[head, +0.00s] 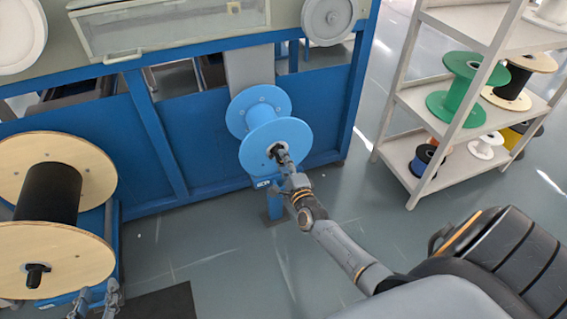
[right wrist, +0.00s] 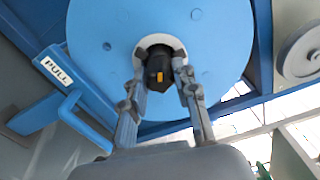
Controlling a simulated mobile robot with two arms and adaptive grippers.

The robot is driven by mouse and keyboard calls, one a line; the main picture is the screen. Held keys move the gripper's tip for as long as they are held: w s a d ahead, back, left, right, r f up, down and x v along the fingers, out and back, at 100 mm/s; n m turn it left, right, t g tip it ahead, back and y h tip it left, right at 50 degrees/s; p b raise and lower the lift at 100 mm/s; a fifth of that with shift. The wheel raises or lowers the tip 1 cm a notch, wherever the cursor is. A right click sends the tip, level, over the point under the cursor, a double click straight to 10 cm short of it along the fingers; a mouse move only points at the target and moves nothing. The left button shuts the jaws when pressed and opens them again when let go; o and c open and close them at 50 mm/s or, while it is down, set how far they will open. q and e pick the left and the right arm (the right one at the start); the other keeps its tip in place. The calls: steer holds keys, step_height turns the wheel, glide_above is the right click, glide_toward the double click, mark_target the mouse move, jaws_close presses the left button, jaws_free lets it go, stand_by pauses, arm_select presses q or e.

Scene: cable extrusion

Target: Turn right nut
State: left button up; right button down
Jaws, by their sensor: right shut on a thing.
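The right nut (right wrist: 158,66) is a black knob with a small yellow mark, at the centre of the blue spool (right wrist: 100,50). In the head view the blue spool (head: 262,118) is mounted on the front of the blue machine. My right gripper (right wrist: 159,78) is shut on the nut, one finger on each side. In the head view my right gripper (head: 281,156) reaches the spool's hub and partly hides the nut. My left gripper (head: 96,296) shows at the bottom left edge with its fingers apart, below the wooden spool and only partly in view.
A wooden spool with black cable (head: 50,200) stands at the left, with a black nut (head: 36,272) on its axle. A blue handle marked PULL (right wrist: 72,98) is beside the blue spool. A shelf (head: 405,155) with several spools stands at the right. Open floor lies between.

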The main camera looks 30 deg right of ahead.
arm_select(q)
steer(key=shift+w+r, duration=0.2)
steer(key=shift+r, duration=0.1)
arm_select(e)
steer(key=c, duration=1)
jaws_free()
arm_select(q)
steer(key=shift+d, duration=0.1)
arm_select(e)
steer(key=v, duration=1.2)
steer(key=shift+f, duration=0.1)
